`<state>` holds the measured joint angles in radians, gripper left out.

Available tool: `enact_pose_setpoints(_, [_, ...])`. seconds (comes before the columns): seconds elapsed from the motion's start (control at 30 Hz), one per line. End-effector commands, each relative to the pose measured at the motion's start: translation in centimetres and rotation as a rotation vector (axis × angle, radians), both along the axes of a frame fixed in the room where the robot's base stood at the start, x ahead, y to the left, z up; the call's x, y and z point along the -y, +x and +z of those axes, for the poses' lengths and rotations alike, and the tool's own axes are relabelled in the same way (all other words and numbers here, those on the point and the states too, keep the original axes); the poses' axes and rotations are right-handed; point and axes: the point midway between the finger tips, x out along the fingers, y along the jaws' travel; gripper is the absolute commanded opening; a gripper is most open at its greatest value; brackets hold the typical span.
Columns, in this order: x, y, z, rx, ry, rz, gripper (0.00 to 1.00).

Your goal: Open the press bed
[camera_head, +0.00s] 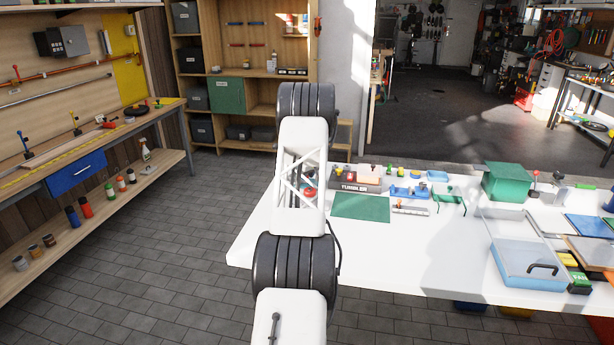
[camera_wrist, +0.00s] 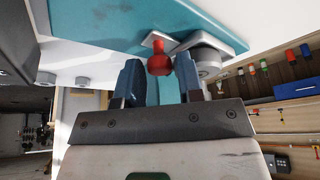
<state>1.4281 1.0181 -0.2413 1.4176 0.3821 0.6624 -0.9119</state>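In the wrist view, a teal panel (camera_wrist: 115,18), perhaps part of the press, spans the top with a pale edge around it. A red knob (camera_wrist: 159,63) on a metal bracket and a grey round part (camera_wrist: 207,62) sit at its lower edge.
The white table (camera_head: 400,258) has clear room at its front middle. A green mat (camera_head: 361,207), a TUMBLER block (camera_head: 354,187) and a green box (camera_head: 504,181) stand on it. A clear-lidded blue tray (camera_head: 522,263) with a black handle is at right.

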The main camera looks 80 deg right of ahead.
Motion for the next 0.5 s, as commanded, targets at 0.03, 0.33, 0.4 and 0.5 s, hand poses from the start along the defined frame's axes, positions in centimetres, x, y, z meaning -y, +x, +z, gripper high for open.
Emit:
enact_pose_setpoints(0.03, [0.0,0.0,-0.01,0.0,0.0,0.0,0.31])
enact_pose_setpoints(0.33, [-0.01,0.0,-0.03,0.0,0.0,0.0,0.0])
enact_pose_setpoints(0.4, [-0.02,-0.02,-0.02,0.0,0.0,0.0,0.0])
enact_pose_setpoints(0.5, [-0.01,-0.37,-0.03,-0.001,0.001,0.0,0.0])
